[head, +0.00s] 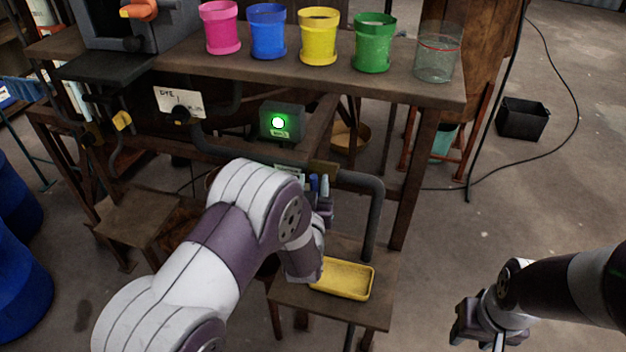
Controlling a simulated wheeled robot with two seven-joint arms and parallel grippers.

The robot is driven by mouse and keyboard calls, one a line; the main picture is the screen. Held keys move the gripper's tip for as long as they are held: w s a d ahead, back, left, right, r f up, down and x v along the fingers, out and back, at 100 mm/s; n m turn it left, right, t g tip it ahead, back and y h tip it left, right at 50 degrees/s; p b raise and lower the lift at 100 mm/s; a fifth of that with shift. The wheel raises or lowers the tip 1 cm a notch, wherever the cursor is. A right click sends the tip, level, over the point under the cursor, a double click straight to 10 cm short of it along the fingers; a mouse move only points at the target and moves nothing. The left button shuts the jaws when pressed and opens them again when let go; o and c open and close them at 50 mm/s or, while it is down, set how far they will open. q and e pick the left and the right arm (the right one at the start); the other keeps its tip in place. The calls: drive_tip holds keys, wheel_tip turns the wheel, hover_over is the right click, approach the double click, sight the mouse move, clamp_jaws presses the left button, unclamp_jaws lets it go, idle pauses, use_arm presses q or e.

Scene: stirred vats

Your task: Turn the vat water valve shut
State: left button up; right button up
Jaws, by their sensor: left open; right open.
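A dark grey pipe (372,215) runs below the bench and bends down at the right. A small brownish-yellow fitting (323,168) sits on it, and I cannot tell for sure whether this is the vat water valve or how its handle is turned. My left gripper (319,184) is open just below and in front of this fitting; touching or apart is unclear. My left arm hides part of the pipe. A yellow valve handle (122,120) is on piping at the left. My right gripper (485,335) is open and low at the right, away from the pipes.
The bench (280,72) holds pink, blue, yellow and green cups and a clear one (437,52). A green-lit box (281,122) hangs under it. A yellow tray (343,278) rests on a low stand. Blue barrels (18,285) stand left. Floor at right is mostly clear.

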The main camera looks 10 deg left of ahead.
use_arm(q)
drive_tip(key=shift+w+d, duration=0.1)
drive_tip(key=shift+w, duration=0.1)
drive_tip(key=c, duration=0.3)
clamp_jaws()
drive_tip(key=shift+f+m+b, duration=0.3)
drive_tip(key=shift+b, duration=0.45)
drive_tip(key=shift+r, duration=0.25)
drive_tip(key=shift+o, duration=1.5)
unclamp_jaws()
drive_tip(key=shift+s+d, duration=0.1)
